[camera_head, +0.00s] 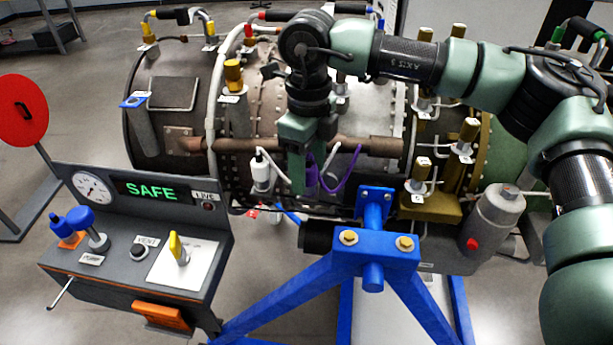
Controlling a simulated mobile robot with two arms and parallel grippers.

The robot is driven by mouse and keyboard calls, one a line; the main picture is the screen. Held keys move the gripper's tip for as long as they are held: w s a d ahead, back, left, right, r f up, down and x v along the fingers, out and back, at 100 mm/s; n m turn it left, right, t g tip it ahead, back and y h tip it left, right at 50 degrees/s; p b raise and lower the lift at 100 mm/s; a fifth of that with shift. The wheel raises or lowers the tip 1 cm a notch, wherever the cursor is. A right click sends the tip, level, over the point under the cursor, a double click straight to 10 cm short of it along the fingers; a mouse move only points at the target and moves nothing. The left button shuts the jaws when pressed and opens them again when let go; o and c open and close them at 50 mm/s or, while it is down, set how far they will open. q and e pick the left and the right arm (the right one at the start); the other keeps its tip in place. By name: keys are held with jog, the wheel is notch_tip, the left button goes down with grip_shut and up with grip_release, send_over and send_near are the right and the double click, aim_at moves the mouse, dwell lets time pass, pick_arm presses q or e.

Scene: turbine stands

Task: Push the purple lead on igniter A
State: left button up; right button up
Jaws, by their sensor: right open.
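The purple lead (347,172) shows as a curved purple cable at the middle of the turbine's near side. Its purple end (312,170) is upright, just beside and partly behind a finger of my right gripper (302,182). My right gripper points down from above and is open around or close in front of this purple end; I cannot tell whether it touches it. The finger hides part of the igniter there, and I cannot read a letter on it. A white igniter body (262,174) with a white lead stands just left of the gripper. My left gripper is not in view.
The turbine (160,95) rests on a blue stand (290,300). A brown pipe (370,144) runs behind the gripper. A control console (130,250) at left reads SAFE. A grey cylinder with a red button (493,215) is at right. Open floor lies at far left.

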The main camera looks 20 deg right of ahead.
jog(key=shift+b, duration=0.4)
dwell(0.4)
grip_shut()
dwell(1.3)
